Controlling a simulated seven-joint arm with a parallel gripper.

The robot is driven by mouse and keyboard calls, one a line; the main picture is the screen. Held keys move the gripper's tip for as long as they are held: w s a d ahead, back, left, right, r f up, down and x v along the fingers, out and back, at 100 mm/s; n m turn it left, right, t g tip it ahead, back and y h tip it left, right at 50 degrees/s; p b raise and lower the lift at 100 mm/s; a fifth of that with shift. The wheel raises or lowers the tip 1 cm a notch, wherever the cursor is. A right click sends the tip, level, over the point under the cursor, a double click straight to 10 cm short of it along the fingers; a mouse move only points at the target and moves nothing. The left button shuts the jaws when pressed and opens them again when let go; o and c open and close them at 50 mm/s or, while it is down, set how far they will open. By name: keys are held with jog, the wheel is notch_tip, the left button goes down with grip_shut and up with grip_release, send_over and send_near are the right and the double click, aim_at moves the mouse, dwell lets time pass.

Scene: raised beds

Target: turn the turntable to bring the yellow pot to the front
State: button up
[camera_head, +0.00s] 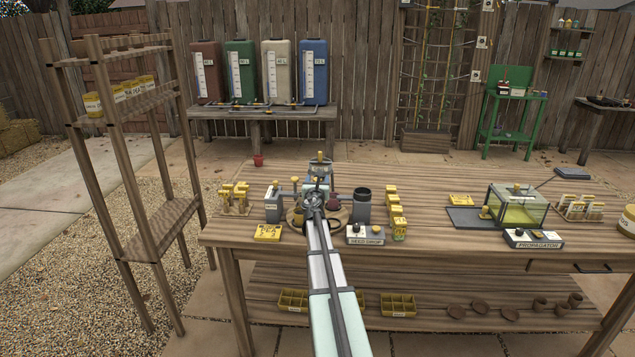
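The turntable (343,214) is a low brown round disc near the front of the wooden table, left of centre. My arm crosses over it and hides much of its middle. A dark red pot (333,194) shows on its right part, just beside my arm. I cannot clearly make out the yellow pot; small yellowish shapes show at the disc's left side, partly behind my arm. My gripper (317,183) is at the far end of the arm, over or just behind the disc. Its fingers are too small and overlapped to tell whether they are open or touching anything.
A grey dispenser (272,205) stands close left, a dark cylinder (361,206) close right. A seed drum box (366,235) and yellow label block (268,232) lie in front. Yellow packets (397,220) and a propagator (519,207) stand farther right. Bare tabletop lies between them.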

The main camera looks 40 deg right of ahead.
jog(key=v, duration=1.3)
jog(key=shift+s+a, duration=0.25)
jog(key=w+a+t+y, duration=0.1)
jog(key=w+a, duration=0.8)
jog(key=w, duration=0.3)
jog(key=s+d+m+g+h, duration=0.5)
jog(key=d+m+g+h, duration=0.15)
jog(key=g, duration=0.25)
jog(key=shift+n+y, duration=0.25)
jog(key=shift+y, duration=0.2)
jog(key=x, duration=1.4)
jog(key=shift+s+d+r, duration=0.1)
jog(key=shift+s+d, duration=0.1)
jog(key=shift+d, duration=0.15)
